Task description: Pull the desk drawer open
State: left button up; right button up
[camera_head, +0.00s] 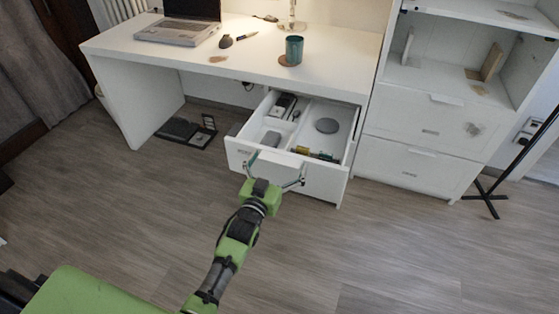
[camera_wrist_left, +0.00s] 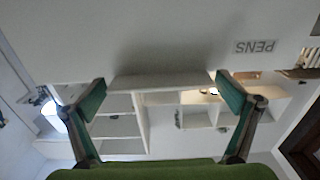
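The white desk (camera_head: 340,79) has a top drawer (camera_head: 353,142) that stands pulled out, with its inside exposed. In the left wrist view, its front panel (camera_wrist_left: 130,35) fills the upper part, with an upside-down "PENS" label (camera_wrist_left: 256,47). My left gripper (camera_head: 277,166) is at the drawer's front edge in the head view. In the left wrist view, the gripper (camera_wrist_left: 160,96) has its teal-padded fingers spread wide with nothing clearly clamped between them. I cannot tell whether a finger touches the front or a handle. My right gripper is not in view.
The drawer holds a grey disc (camera_head: 327,126) and several small items. A laptop (camera_head: 181,27) and a teal cup (camera_head: 294,49) stand on the desk. A white shelf cabinet (camera_head: 420,128) stands to the right. The wooden floor (camera_head: 390,250) in front is clear.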

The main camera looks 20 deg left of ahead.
pick_arm(q)
jog(key=shift+s, duration=0.1)
jog(key=shift+s+f, duration=0.1)
jog(key=shift+s, duration=0.2)
jog(key=s, duration=1.1)
jog(key=shift+s+a, duration=0.15)
jog(key=shift+a, duration=0.05)
